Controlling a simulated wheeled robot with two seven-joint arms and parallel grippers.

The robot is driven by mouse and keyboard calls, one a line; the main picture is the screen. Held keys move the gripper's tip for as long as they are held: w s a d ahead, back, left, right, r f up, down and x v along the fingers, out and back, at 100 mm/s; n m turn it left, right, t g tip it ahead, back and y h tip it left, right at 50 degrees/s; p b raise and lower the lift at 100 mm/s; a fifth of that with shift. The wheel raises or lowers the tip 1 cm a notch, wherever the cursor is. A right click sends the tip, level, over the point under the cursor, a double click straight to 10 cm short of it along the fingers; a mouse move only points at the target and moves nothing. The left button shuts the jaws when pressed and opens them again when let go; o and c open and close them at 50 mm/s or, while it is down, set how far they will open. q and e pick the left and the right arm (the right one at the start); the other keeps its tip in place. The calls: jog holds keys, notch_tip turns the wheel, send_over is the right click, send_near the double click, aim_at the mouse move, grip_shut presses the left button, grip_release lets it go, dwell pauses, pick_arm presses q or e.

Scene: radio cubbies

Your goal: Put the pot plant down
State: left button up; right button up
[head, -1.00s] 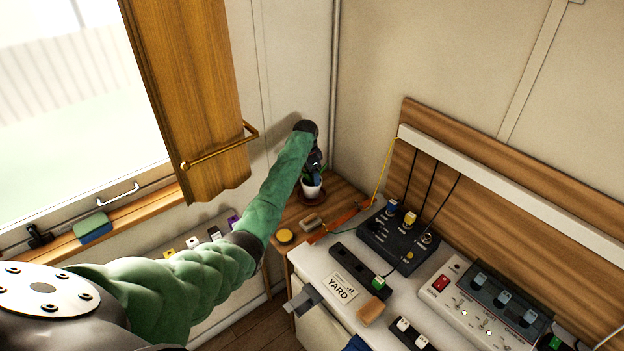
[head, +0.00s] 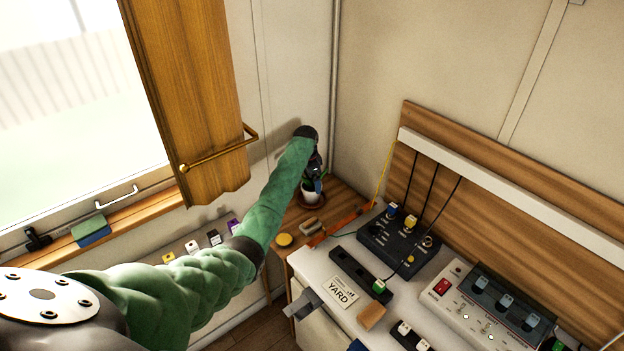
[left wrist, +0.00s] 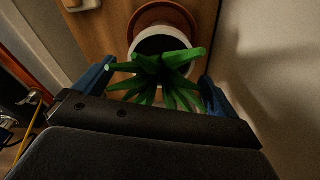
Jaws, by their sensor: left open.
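The pot plant, a white pot (head: 311,197) with green leaves, stands upright on a terracotta saucer (head: 321,205) in the corner of the wooden shelf. My left gripper (head: 314,185) is right above it, partly covering the leaves. In the left wrist view the green leaves (left wrist: 160,72) spread between the two blue fingers of my left gripper (left wrist: 155,88). The fingers are apart, one on each side of the plant, with gaps to the pot (left wrist: 163,30). The saucer (left wrist: 165,12) shows under the pot. My right gripper is not in view.
A yellow round lid (head: 284,240) and a small tan block (head: 312,226) lie on the shelf near the plant. The wall corner is close behind it. A dark control box (head: 398,240) with cables stands on the white desk to the right.

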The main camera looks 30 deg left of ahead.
pick_arm(q)
jog(key=shift+r, duration=0.1)
jog(key=shift+r, duration=0.2)
jog(key=r+b, duration=0.1)
jog(key=r, duration=0.2)
jog(key=r+b, duration=0.1)
jog(key=r, duration=0.3)
jog(key=s+a+r+b, duration=0.1)
jog(key=r, duration=0.2)
jog(key=shift+r, duration=0.8)
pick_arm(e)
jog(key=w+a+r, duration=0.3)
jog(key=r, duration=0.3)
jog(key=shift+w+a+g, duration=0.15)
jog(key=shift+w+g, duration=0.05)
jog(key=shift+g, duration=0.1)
pick_arm(q)
jog(key=shift+f, duration=0.1)
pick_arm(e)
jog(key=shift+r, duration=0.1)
